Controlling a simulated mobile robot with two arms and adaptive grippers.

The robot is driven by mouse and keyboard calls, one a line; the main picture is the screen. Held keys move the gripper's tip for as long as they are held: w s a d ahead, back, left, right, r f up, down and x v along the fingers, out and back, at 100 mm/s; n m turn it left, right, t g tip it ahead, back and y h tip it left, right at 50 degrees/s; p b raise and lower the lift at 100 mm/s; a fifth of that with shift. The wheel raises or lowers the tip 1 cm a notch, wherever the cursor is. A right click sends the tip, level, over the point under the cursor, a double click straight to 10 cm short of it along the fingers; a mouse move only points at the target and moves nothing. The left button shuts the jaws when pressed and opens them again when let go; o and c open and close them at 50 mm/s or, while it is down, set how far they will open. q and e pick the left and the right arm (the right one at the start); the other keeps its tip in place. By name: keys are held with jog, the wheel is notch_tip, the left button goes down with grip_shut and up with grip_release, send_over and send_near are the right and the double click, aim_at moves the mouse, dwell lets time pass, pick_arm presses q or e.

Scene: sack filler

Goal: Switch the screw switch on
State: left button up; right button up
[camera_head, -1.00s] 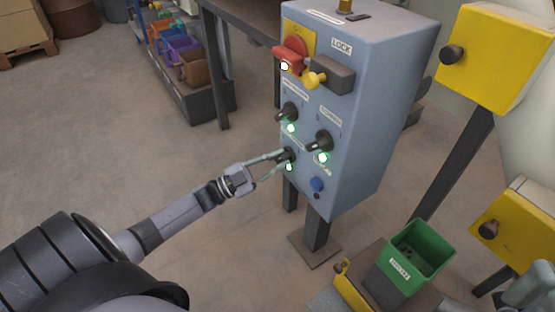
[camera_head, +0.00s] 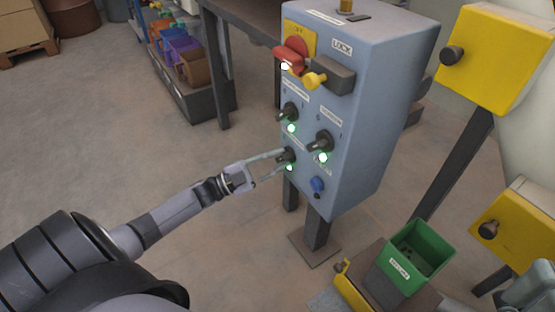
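The blue-grey control box (camera_head: 365,110) stands on legs at the centre right. Its front face carries three black rotary switches: upper left (camera_head: 288,112), right (camera_head: 320,141) and lower left (camera_head: 287,156). My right gripper is not in view.
A red switch (camera_head: 291,54) and a yellow knob (camera_head: 315,80) sit higher on the box, a blue button (camera_head: 317,185) lower. A green bin (camera_head: 414,251) and yellow boxes (camera_head: 497,55) stand to the right. The floor at left is open.

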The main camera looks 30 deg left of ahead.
pick_arm(q)
jog(key=shift+o, duration=1.2)
jog(key=v, duration=1.2)
